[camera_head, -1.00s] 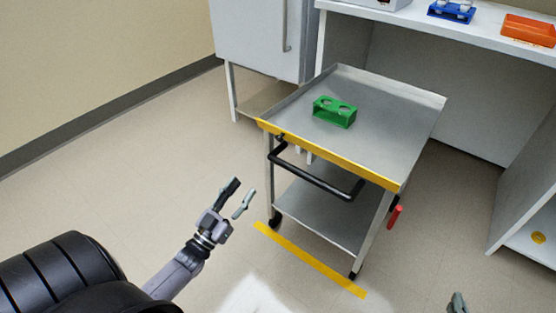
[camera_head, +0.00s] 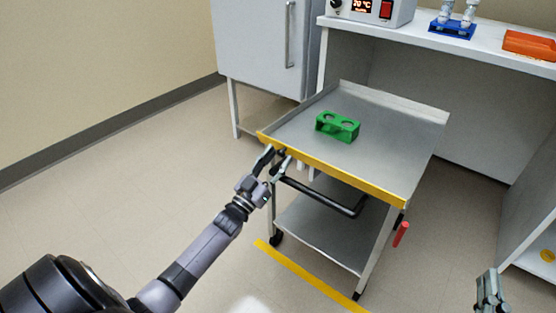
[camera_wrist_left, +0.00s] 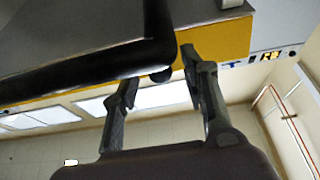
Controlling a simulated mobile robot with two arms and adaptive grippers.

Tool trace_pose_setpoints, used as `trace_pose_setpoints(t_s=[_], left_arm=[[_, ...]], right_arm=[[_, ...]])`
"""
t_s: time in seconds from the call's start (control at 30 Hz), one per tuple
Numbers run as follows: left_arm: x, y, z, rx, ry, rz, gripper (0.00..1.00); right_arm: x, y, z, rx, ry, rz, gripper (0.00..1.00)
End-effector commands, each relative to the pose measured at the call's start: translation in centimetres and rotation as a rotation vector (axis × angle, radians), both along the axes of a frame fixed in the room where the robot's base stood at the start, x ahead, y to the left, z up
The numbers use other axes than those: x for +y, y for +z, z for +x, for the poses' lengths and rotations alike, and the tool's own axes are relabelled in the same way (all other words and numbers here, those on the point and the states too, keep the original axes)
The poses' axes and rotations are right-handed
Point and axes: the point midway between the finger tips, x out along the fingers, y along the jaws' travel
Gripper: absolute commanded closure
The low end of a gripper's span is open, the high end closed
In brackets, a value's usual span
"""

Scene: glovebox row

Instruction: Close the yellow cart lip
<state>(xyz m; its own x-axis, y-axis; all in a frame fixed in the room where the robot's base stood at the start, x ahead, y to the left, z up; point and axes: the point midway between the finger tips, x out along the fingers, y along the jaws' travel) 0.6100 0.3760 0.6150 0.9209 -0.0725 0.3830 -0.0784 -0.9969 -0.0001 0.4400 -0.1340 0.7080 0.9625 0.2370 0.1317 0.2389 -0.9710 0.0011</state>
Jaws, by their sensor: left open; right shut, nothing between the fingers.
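The grey metal cart (camera_head: 385,130) has a yellow lip (camera_head: 335,179) along its near top edge. A black handle bar (camera_head: 325,199) sticks out just below the lip. My left gripper (camera_head: 274,160) is open at the left end of the lip, by the handle's left end. In the left wrist view, the open fingers (camera_wrist_left: 160,78) point up toward the yellow lip (camera_wrist_left: 225,45), with the black handle (camera_wrist_left: 80,72) close by. Whether a finger touches either cannot be told. My right gripper (camera_head: 488,288) is shut and empty at the lower right, away from the cart.
A green holder (camera_head: 338,126) stands on the cart's top tray. A red grip (camera_head: 401,234) hangs at the cart's right front leg. A white cabinet (camera_head: 262,50) and a bench (camera_head: 425,38) stand behind. Yellow tape (camera_head: 305,276) marks the floor. Floor to the left is clear.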

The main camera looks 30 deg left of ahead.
Motion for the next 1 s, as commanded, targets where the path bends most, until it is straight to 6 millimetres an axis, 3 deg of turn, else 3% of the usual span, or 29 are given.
trace_pose_setpoints(t_s=[0.4,1.0], left_arm=[[-0.02,0.33,0.79,0.001,0.000,0.000,0.60],[-0.01,0.31,0.75,0.001,0.001,0.000,1.00]], right_arm=[[0.09,0.71,-0.07,-0.037,0.002,0.010,1.00],[0.08,0.70,-0.07,-0.036,0.002,0.010,1.00]])
